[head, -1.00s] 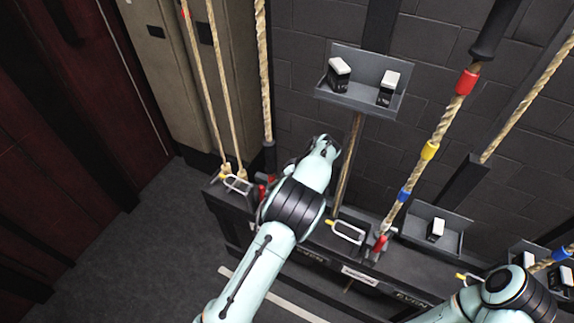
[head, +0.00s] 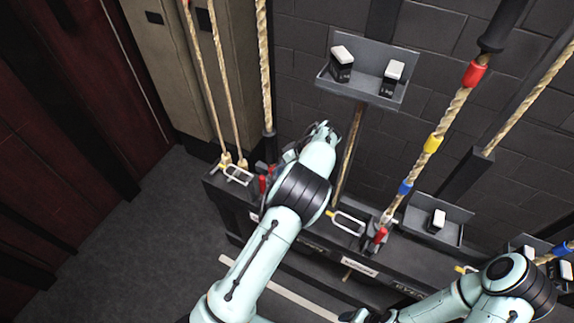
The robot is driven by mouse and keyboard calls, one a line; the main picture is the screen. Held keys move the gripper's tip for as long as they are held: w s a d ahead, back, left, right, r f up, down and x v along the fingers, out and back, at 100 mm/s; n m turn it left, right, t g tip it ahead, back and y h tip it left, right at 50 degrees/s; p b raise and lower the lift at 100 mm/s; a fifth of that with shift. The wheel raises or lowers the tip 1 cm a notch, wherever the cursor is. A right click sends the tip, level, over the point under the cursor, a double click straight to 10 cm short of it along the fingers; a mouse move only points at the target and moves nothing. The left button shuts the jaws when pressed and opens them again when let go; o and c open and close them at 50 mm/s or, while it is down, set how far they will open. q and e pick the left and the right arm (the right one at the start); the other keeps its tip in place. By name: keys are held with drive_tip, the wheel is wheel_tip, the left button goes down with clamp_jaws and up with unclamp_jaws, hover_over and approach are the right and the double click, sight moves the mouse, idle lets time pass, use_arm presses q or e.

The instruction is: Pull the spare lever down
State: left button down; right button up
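A red-handled lever (head: 380,235) stands on the dark rail right of the middle, below a rope with red, yellow and blue bands. Another red lever (head: 263,184) shows on the rail at the left, partly hidden by my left arm. Labels on the rail's front are too small to read surely, so I cannot tell which lever is the spare. My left gripper (head: 324,131) is above and behind the rail, between the two red levers, touching neither. Its finger opening is unclear. My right gripper (head: 352,316) is partly visible at the bottom edge, its fingers unclear.
The dark rail (head: 232,207) carries several wire loops, one of them (head: 348,223) between the levers. Ropes rise from it. A grey box (head: 362,88) with two white-topped switches hangs on the back wall, and another (head: 452,229) is lower right. Floor at left is clear.

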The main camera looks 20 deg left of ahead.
sight(263, 191)
use_arm(q)
drive_tip(key=shift+x, duration=2.15)
